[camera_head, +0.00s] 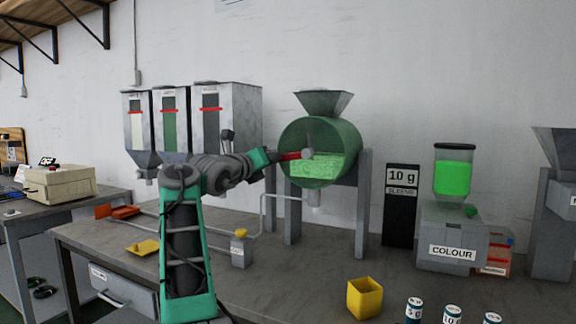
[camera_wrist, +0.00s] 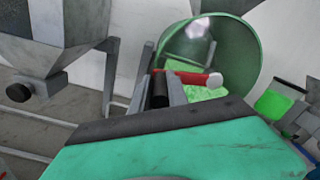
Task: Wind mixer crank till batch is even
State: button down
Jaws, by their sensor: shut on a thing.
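The mixer is a green, see-through drum (camera_head: 345,137) on grey legs with a grey hopper on top. Light green granules (camera_head: 325,167) fill its lower part and look mottled; small detail is too coarse to judge. The red crank arm (camera_head: 290,156) runs left from a grey hub (camera_head: 307,153) at the drum's front. In the wrist view, the red crank (camera_wrist: 185,76) ends at a black handle (camera_wrist: 159,88) between the grey fingers of my gripper (camera_wrist: 165,92). My gripper (camera_head: 272,156) is shut on this handle, left of the hub. The fingers partly hide the handle.
Three grey hoppers (camera_head: 230,115) stand behind my arm. Right of the mixer are a black "10 g" sign (camera_head: 402,178) and a COLOUR doser (camera_head: 453,222). A yellow cup (camera_head: 365,298) and several small jars (camera_head: 452,314) stand at the front. A thin pipe (camera_head: 263,208) runs below the drum.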

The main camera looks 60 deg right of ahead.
jog(key=shift+r, duration=0.7)
jog(key=c, duration=1.3)
grip_release()
jog(key=shift+f, duration=0.1)
jog(key=a+b, duration=0.1)
jog(key=a, duration=0.7)
